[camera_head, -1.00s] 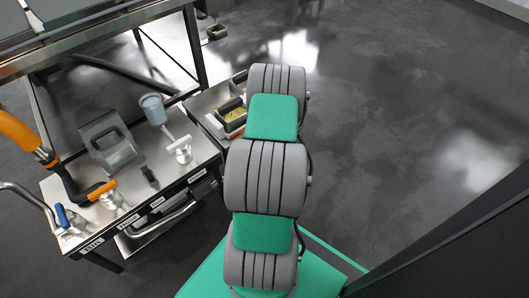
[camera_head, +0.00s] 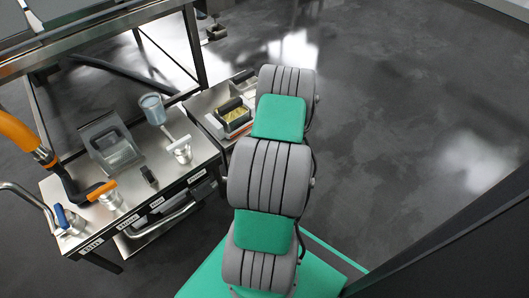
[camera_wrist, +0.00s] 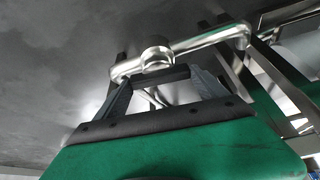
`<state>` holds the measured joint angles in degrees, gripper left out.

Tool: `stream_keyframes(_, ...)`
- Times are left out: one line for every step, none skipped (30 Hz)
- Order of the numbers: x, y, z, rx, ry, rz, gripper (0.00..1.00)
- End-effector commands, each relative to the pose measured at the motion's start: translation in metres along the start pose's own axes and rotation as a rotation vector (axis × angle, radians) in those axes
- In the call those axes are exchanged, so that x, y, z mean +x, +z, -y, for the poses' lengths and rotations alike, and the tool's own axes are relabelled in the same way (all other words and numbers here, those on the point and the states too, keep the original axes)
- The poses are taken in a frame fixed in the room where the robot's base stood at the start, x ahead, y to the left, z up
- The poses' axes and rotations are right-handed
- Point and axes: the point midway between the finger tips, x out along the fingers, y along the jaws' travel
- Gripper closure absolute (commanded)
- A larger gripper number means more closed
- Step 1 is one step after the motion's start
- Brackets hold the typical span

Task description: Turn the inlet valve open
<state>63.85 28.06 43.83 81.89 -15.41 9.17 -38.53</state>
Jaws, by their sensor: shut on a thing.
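In the wrist view, a steel pipe with a round valve body (camera_wrist: 157,54) crosses ahead of my gripper (camera_wrist: 163,74). The fingers close in on a dark bar at the valve body, which I take for the valve handle (camera_wrist: 160,76). My gripper is shut on it. How far the valve is turned, and whether it is the inlet valve, cannot be told. In the head view my gripper is out of sight, and my arm fills the middle.
A steel table (camera_head: 166,168) at left carries a blue-handled fitting (camera_head: 69,221), an orange-handled fitting (camera_head: 108,195), a clear-fronted grey box (camera_head: 112,145) and a blue-grey cup (camera_head: 152,108). A tray with a yellowish block (camera_head: 236,118) stands behind. Open floor (camera_head: 400,110) lies at right.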

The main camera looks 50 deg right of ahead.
Motion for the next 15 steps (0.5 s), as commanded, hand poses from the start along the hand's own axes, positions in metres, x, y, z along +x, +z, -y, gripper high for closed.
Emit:
stream_keyframes(0.0015, 0.0005, -0.0016, -0.044, -0.019, -0.001, 0.59)
stream_keyframes(0.0015, 0.0007, -0.0018, -0.072, -0.03, 0.0, 0.59)
stream_keyframes(0.0014, 0.0009, -0.0016, -0.101, -0.042, 0.0, 0.59)
stream_keyframes(0.0012, 0.0006, -0.0013, -0.119, -0.05, -0.001, 0.59)
stream_keyframes(0.0009, 0.0006, -0.001, -0.131, -0.055, -0.001, 0.59)
stream_keyframes(0.0005, 0.0004, -0.0008, -0.141, -0.059, 0.0, 0.59)
stream_keyframes(0.0003, 0.0003, -0.0007, -0.145, -0.06, 0.0, 0.59)
stream_keyframes(0.0002, 0.0002, -0.0006, -0.146, -0.06, 0.0, 0.59)
stream_keyframes(0.0001, 0.0002, -0.0005, -0.145, -0.06, 0.0, 0.59)
stream_keyframes(0.0001, 0.0002, -0.0005, -0.145, -0.06, 0.0, 0.59)
stream_keyframes(0.0001, 0.0002, -0.0006, -0.145, -0.059, 0.0, 0.59)
stream_keyframes(0.0001, 0.0002, -0.0005, -0.145, -0.059, 0.0, 0.59)
stream_keyframes(0.0001, 0.0002, -0.0005, -0.145, -0.059, 0.0, 0.59)
stream_keyframes(0.0001, 0.0002, -0.0005, -0.144, -0.059, 0.0, 0.17)
stream_keyframes(0.0001, 0.0001, -0.0005, -0.144, -0.059, 0.0, 0.14)
